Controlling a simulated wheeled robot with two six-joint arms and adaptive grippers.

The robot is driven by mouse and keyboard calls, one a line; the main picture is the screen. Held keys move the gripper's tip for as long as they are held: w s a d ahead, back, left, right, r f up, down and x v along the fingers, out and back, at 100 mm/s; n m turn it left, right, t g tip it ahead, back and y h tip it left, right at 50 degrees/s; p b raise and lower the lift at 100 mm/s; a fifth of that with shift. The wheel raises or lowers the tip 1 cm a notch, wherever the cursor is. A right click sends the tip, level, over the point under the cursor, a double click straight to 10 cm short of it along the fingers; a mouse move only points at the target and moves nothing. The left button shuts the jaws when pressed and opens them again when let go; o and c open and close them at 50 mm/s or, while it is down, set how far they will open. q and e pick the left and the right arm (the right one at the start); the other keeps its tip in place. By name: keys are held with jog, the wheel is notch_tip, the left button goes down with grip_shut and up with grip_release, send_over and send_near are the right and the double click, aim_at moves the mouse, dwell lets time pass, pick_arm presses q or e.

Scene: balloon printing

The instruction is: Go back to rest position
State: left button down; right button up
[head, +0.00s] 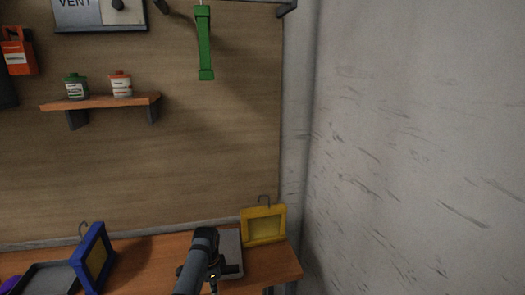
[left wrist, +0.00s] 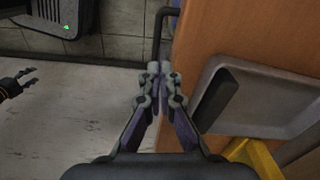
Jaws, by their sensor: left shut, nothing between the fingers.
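My left gripper (left wrist: 160,72) shows in the left wrist view with its fingertips together and nothing between them. It is beside the edge of the wooden bench (left wrist: 205,45), with floor to its left. In the head view a dark arm part of mine (head: 203,250) rises from the bottom in front of the grey tray; no fingertips can be made out there.
A grey tray (left wrist: 222,92) and a yellow frame (left wrist: 250,155) are to the left gripper's right. In the head view the yellow frame (head: 264,225) stands at the bench's right end and a blue frame (head: 88,262) at the left. Pale floor (left wrist: 70,120) is clear.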

pick_arm(q)
jog(key=s+a+f+n, duration=0.2)
jog(key=s+f, duration=0.5)
jog(key=f, duration=0.3)
jog(key=s+a+f+n+b, duration=0.1)
jog(key=s+a+f+n, duration=0.15)
jog(key=s+f, duration=0.65)
jog(key=s+a+f+n, duration=0.1)
jog(key=s+f+n, duration=0.35)
jog(key=f, duration=0.75)
jog(key=s+a+f+n, duration=0.1)
jog(key=s+a+f, duration=0.1)
jog(key=s, duration=0.8)
jog(key=s+a+f+n, duration=0.2)
jog(key=s+f, duration=0.3)
jog(key=s, duration=0.5)
jog(key=s+a+f+n+t+y+b, duration=0.1)
jog(key=s+a+f, duration=0.1)
jog(key=s, duration=0.8)
jog(key=shift+s+a+f, duration=0.15)
jog(key=shift+s+f, duration=0.1)
jog(key=shift+f, duration=0.5)
pick_arm(e)
jog(key=shift+s+a+f, duration=0.1)
jog(key=shift+s+f, duration=0.3)
jog(key=shift+f, duration=0.2)
jog(key=shift+s+a+f, duration=0.1)
jog(key=shift+s+f, duration=0.3)
jog(key=shift+f, duration=0.15)
jog(key=shift+d, duration=0.15)
